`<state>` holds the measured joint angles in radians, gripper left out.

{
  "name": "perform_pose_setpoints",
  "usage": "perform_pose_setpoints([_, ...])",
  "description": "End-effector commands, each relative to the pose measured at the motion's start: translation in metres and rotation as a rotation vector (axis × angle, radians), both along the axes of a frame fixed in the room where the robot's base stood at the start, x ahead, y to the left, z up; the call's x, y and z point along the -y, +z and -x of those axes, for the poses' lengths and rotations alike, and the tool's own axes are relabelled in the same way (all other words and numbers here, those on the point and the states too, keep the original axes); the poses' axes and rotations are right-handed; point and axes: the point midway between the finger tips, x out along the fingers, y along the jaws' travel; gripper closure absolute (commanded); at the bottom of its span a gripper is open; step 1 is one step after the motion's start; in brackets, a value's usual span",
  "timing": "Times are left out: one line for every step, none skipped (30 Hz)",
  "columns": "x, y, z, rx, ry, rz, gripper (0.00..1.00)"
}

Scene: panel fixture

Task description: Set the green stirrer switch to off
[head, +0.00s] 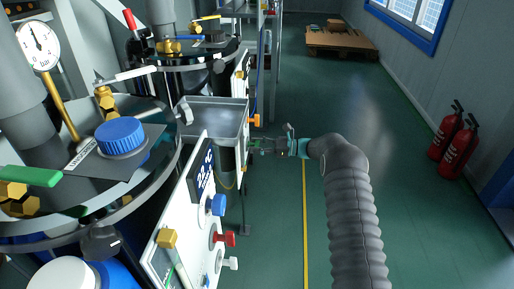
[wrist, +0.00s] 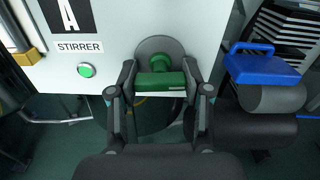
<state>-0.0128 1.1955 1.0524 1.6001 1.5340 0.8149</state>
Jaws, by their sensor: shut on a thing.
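The green stirrer switch (wrist: 161,82) is a green bar handle on a dark round base on the white panel (wrist: 100,18). In the wrist view the bar lies crosswise, roughly level in the picture. My gripper (wrist: 160,78) has one finger at each end of the bar and is shut on it. A STIRRER label (wrist: 80,47) and a lit green lamp (wrist: 87,70) are to the left of the switch. In the head view my gripper (head: 264,146) reaches the panel beyond the grey tray; the switch itself is hidden there.
A blue handle (wrist: 262,62) on a dark cylinder is close right of my gripper in the wrist view. A nearer panel with several coloured knobs (head: 217,204) and a grey tray (head: 216,116) stand left of my arm. Fire extinguishers (head: 458,140) are far right; open floor lies between.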

Motion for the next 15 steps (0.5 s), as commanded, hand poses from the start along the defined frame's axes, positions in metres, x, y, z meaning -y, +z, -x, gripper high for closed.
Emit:
perform_pose_setpoints([-0.0002,-0.0042,-0.0001,0.029,0.000,0.001,0.86])
perform_pose_setpoints([-0.0002,-0.0044,-0.0001,0.048,0.000,0.002,0.86])
perform_pose_setpoints([-0.0002,-0.0047,-0.0002,0.077,0.000,0.003,0.86])
perform_pose_setpoints([-0.0002,-0.0050,-0.0002,0.101,0.000,0.003,0.86])
perform_pose_setpoints([-0.0002,-0.0055,-0.0002,0.124,0.000,0.004,0.86])
perform_pose_setpoints([-0.0002,-0.0059,-0.0003,0.158,0.000,0.004,0.86])
perform_pose_setpoints([-0.0002,-0.0058,-0.0003,0.186,0.000,0.005,0.86])
perform_pose_setpoints([-0.0002,-0.0057,-0.0003,0.214,0.000,0.006,0.86])
perform_pose_setpoints([-0.0002,-0.0061,-0.0003,0.252,0.000,0.008,0.86])
perform_pose_setpoints([-0.0002,-0.0063,-0.0002,0.280,0.000,0.009,0.86])
perform_pose_setpoints([-0.0002,-0.0062,-0.0002,0.308,0.000,0.010,0.86])
perform_pose_setpoints([-0.0003,-0.0059,-0.0002,0.347,0.000,0.011,0.86])
perform_pose_setpoints([-0.0003,-0.0060,-0.0002,0.375,0.000,0.012,0.86])
perform_pose_setpoints([-0.0003,-0.0062,-0.0001,0.404,0.000,0.013,0.86])
perform_pose_setpoints([-0.0003,-0.0062,-0.0001,0.442,0.000,0.014,0.86])
